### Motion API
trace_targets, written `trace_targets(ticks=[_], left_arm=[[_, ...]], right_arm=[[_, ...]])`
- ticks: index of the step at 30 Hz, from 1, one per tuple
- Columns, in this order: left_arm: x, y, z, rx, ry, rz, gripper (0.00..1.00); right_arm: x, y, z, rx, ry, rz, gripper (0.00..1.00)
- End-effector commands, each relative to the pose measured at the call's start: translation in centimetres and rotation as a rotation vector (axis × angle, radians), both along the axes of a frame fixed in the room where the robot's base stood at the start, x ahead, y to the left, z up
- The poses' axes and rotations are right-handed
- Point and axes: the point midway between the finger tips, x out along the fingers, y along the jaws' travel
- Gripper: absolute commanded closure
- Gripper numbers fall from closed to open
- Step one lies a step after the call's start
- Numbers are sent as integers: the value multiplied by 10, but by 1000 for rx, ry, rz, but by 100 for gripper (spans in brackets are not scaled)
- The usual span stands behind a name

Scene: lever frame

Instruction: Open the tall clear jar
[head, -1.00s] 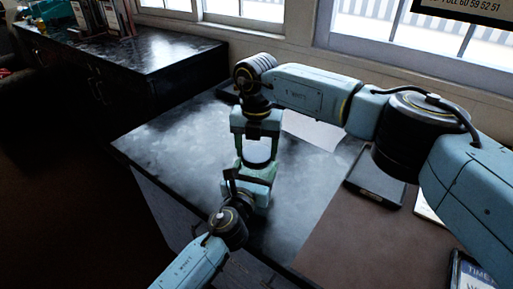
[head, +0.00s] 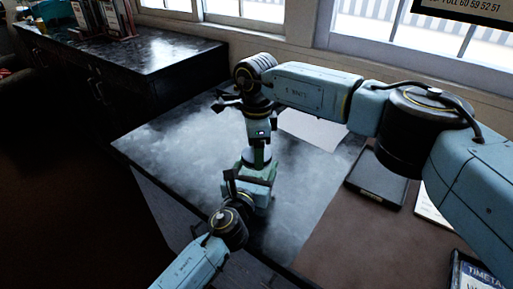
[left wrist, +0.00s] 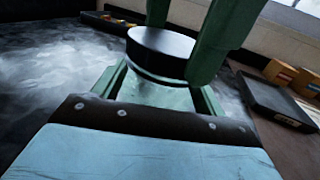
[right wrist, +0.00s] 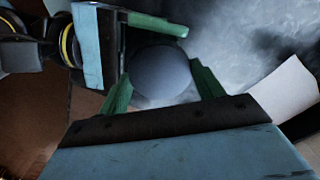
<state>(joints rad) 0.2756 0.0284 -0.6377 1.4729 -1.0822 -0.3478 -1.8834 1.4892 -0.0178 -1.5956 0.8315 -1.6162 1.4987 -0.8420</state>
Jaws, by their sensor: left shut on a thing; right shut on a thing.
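The tall clear jar stands upright; its glass shows in the left wrist view (left wrist: 155,93) under a round dark lid (left wrist: 162,45). The lid sits on the jar mouth and shows from above in the right wrist view (right wrist: 160,74). My left gripper (head: 252,178) is shut on the jar body from the near side, with a green finger on each side. My right gripper (head: 258,150) comes down from above and is shut on the lid. Its two green fingers flank the lid. The grippers hide most of the jar in the head view.
The jar is over a dark, shiny counter (head: 170,150). A white sheet (head: 312,130) lies behind it, and a black flat tray (head: 376,185) lies to the right. The counter left of the jar is clear. Windows line the back wall.

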Motion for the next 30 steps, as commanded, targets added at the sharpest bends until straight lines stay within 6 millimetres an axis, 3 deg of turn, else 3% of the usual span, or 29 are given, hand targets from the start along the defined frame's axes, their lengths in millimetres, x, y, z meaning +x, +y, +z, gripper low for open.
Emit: trace_targets(ticks=[3, 9, 30], left_arm=[[0, 0, -1, 0, 2, 0, 92], [0, 0, -1, 0, 2, 0, 92], [0, 0, -1, 0, 2, 0, 92]], right_arm=[[-1, 1, 1, 1, 1, 206, 61], [-1, 1, 1, 1, 1, 430, 61], [-1, 1, 2, 1, 1, 428, 61]])
